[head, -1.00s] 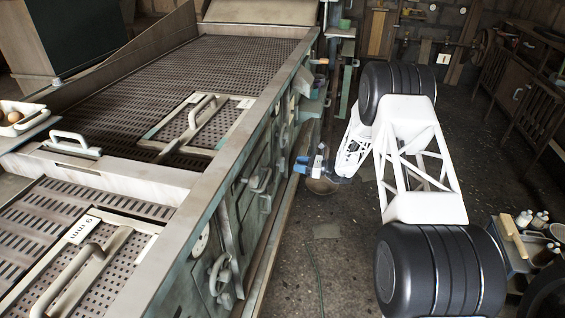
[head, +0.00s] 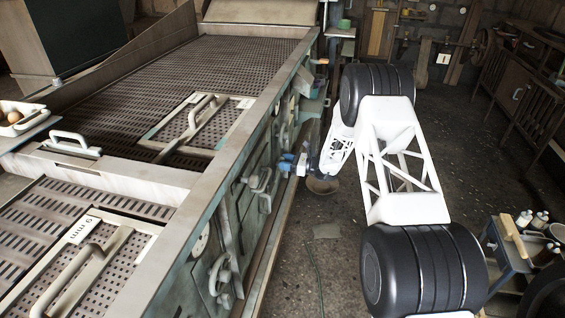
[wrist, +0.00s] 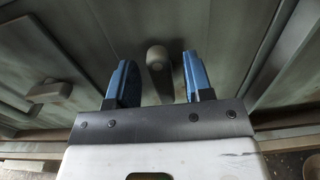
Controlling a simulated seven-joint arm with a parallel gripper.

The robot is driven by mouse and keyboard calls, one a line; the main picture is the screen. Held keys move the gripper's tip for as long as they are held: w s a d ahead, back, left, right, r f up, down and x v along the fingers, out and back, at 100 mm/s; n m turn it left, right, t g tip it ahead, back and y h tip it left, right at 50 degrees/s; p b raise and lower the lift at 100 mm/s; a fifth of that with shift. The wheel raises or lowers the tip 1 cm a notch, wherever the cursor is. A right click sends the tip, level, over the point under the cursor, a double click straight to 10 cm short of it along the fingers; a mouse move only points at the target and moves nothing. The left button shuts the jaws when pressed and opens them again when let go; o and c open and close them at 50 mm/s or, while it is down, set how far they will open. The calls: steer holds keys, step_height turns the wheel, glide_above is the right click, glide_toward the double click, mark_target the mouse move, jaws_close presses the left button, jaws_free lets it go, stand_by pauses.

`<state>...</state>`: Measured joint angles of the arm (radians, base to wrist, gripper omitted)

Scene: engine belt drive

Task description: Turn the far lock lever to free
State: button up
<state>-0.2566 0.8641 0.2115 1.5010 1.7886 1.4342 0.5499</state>
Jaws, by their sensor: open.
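My gripper (head: 287,164) is at the side of the grey-green machine in the head view, beside a pale lever (head: 263,181) on its panel. In the wrist view my gripper (wrist: 157,75) is open, with its two blue fingers apart. A grey lever with a rounded end (wrist: 157,57) shows between the fingers, apart from both. Its lower part is hidden behind the gripper's mount. I cannot tell from the picture whether the fingers reach around it in depth. A second, nearer lever (head: 218,277) is lower on the same side.
The machine's top holds perforated screens (head: 225,62) and a lift-out panel with a handle (head: 196,122). A side frame edge runs close to my gripper. In the wrist view a block-shaped part (wrist: 50,91) sticks out at left. The floor (head: 325,262) in front is mostly clear.

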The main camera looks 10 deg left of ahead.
steer(key=shift+a, duration=0.7)
jaws_close()
